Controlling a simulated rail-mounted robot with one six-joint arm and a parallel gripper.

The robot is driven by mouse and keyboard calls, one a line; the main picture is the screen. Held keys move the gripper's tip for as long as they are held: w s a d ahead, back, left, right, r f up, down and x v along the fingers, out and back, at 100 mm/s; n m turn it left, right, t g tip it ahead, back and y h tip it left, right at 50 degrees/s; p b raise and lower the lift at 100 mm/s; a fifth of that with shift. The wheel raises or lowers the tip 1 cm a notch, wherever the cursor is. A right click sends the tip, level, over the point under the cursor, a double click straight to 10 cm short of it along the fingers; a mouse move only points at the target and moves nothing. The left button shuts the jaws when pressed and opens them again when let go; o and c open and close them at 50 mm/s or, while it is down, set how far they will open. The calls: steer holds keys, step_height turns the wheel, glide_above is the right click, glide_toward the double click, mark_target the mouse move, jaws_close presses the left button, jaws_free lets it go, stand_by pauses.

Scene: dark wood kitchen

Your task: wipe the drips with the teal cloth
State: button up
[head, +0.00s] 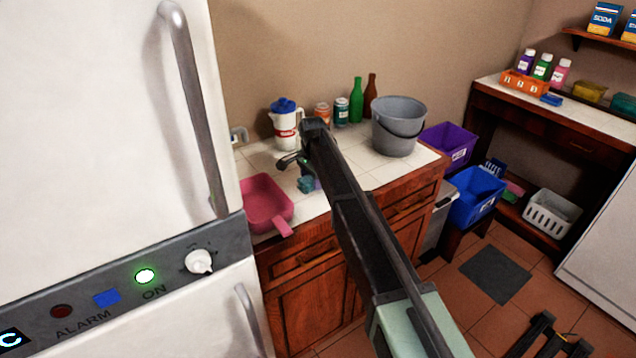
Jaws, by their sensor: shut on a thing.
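The teal cloth (305,185) shows as a small bunched patch low over the white tiled counter (365,168), just left of my forearm. My gripper (305,176) is at the cloth, shut on it; my arm partly covers the fingers and the cloth's right side. A small purple-blue patch beside the cloth is too small to identify. I cannot make out any drips on the visible tiles; part of the counter is hidden behind my arm.
A pink dustpan-like tray (265,203) lies left of the cloth, its handle over the front edge. A white and blue jug (285,128), jars, bottles and a grey bucket (398,128) stand behind. The fridge (110,110) bounds the left.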

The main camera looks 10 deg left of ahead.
steer(key=shift+w+a, duration=0.4)
steer(key=shift+w, duration=0.1)
step_height(320, 180, up, 6)
steer(key=p, duration=0.6)
step_height(320, 180, up, 3)
steer(key=p, duration=0.3)
steer(key=shift+r, duration=0.15)
